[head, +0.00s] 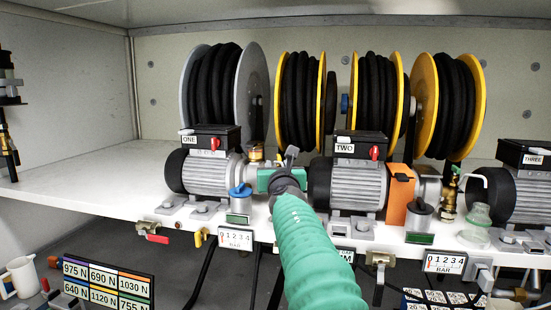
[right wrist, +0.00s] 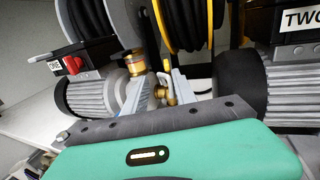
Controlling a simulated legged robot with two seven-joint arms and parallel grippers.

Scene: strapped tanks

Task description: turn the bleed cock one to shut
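Pump one (head: 205,172), with a black box labelled ONE (head: 210,138), stands on the white shelf. My right gripper (head: 290,155) reaches to its right end; the teal arm and gripper hide the parts behind them in the head view. In the right wrist view, a small brass cock (right wrist: 169,92) shows between the two grey fingers of my right gripper (right wrist: 160,84). The fingers look apart, and I cannot tell whether either touches the cock. A larger brass fitting (right wrist: 135,62) stands just left of it. My left gripper is not in view.
Pump two (head: 357,185) stands close right of my gripper, with a brass cock (head: 449,193) at its far end. Several hose reels (head: 298,98) stand behind. A blue-capped cup (head: 240,197) and a gauge (head: 235,238) are near the shelf's front edge. The left shelf is clear.

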